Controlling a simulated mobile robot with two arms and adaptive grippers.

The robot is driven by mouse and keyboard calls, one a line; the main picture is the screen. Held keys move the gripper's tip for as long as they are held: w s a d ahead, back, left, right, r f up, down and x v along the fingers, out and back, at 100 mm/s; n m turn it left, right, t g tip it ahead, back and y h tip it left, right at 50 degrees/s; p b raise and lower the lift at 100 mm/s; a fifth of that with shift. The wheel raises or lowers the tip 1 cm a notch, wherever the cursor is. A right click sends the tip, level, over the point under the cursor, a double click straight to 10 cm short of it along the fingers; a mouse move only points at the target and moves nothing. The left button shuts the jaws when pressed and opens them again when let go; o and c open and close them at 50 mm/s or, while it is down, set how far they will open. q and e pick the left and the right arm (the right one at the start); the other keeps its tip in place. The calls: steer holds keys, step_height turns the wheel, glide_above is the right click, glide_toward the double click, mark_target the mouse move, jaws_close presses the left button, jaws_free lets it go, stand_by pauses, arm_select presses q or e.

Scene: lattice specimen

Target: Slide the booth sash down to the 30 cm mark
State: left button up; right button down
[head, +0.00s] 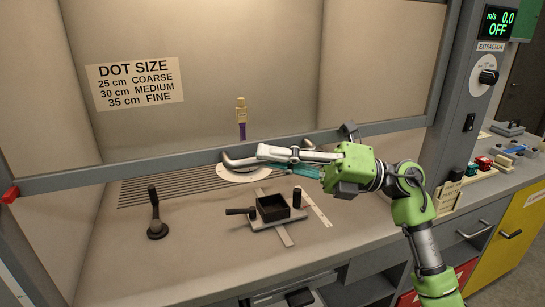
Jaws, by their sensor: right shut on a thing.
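The booth sash is a clear pane in a grey frame, and its bottom rail (110,176) crosses the booth opening at a slight slant in the picture. A grey bar handle (234,161) sticks out from the rail near its middle. My right gripper (276,158) reaches in from the right and is shut on this handle; its fingers hide part of it. A red marker (10,195) sits at the rail's left end. I cannot read a height scale beside it. A sign (136,83) lists 25 cm coarse, 30 cm medium and 35 cm fine. My left gripper is out of view.
Below the rail, the booth floor holds a black-handled upright tool (156,215), a black square tray (272,208) on a pale base, and a small dark cylinder (297,196). A yellow and purple figure (241,118) stands behind the pane. The extraction display (497,22) reads 0.0, OFF.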

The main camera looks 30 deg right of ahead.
steer(key=c, duration=2.1)
jaws_free()
steer(key=v, duration=1.2)
